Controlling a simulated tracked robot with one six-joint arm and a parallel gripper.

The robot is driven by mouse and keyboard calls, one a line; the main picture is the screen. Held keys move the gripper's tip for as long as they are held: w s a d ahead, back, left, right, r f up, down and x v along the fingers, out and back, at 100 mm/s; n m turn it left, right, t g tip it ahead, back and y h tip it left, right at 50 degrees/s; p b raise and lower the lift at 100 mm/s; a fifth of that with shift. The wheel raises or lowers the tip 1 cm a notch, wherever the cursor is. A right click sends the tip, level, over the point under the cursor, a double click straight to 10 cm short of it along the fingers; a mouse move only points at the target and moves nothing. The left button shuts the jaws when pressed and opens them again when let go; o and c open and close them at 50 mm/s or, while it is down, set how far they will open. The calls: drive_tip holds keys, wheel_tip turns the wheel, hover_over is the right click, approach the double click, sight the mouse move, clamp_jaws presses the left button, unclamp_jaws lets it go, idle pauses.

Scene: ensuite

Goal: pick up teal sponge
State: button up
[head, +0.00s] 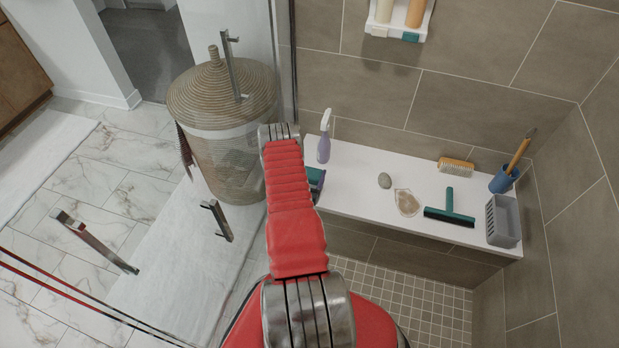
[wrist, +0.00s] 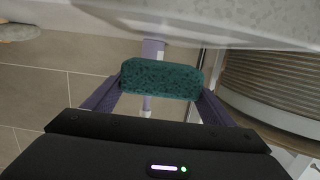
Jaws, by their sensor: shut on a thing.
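The teal sponge (wrist: 160,78) is a speckled block. In the wrist view it sits crosswise between the two purple fingers of my gripper (wrist: 161,90), which is shut on it. In the head view my red arm hides most of the gripper; a small teal and purple part (head: 315,178) shows at the left end of the white bench (head: 350,203). I cannot tell whether the sponge still touches the bench.
A purple spray bottle (head: 324,137) stands close behind the gripper. Right along the bench are a grey stone (head: 384,180), a beige scrubber (head: 406,203), a teal squeegee (head: 450,208), a brush (head: 456,166), a blue cup (head: 503,180) and a grey basket (head: 502,222). A wicker hamper (head: 222,110) stands left.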

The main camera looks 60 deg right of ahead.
sight(310, 172)
wheel_tip(310, 172, up, 7)
drive_tip(key=shift+f, duration=0.1)
idle(0.3)
